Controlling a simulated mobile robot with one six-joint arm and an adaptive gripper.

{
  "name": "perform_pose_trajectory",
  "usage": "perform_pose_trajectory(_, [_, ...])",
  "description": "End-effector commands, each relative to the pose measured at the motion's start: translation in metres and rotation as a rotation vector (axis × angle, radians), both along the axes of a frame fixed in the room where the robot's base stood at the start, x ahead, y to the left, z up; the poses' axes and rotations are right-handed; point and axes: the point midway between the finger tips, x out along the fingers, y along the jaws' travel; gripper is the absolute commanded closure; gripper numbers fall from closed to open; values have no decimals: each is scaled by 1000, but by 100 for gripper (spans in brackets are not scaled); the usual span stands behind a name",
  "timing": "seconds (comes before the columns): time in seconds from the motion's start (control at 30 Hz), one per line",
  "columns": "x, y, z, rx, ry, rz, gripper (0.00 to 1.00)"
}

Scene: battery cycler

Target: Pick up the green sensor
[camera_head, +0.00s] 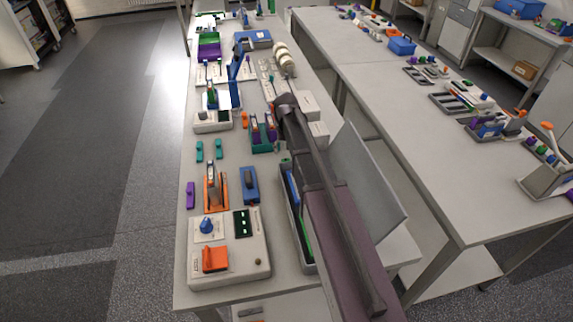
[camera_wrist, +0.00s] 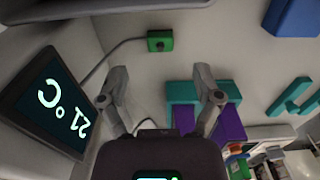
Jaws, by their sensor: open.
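The green sensor (camera_wrist: 160,41), a small green box with a dark round centre, lies on the pale surface at the top middle of the wrist view. A grey cable runs from its left side towards a dark display (camera_wrist: 52,103) reading 21 °C. My gripper (camera_wrist: 160,84) is open and empty, its two fingers spread apart. The sensor appears beyond the fingertips, between their lines, and apart from them. In the head view my arm reaches over the left bench, and I cannot clearly make out the gripper or the sensor there.
A teal holder (camera_wrist: 184,91) with purple pieces is close by my right finger. A blue block (camera_wrist: 292,17) is at the upper right. In the head view, an orange-and-white device (camera_head: 245,262) stands at the bench's near end. Clear surface surrounds the sensor's right side.

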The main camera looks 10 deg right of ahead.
Motion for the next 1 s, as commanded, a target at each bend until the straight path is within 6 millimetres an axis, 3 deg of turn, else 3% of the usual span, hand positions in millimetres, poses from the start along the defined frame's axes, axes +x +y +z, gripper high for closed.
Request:
perform_pose_trajectory(0.43, [0,0,-4,0,0,-1,17])
perform_pose_trajectory(1.0, [0,0,-45,0,0,-1,17])
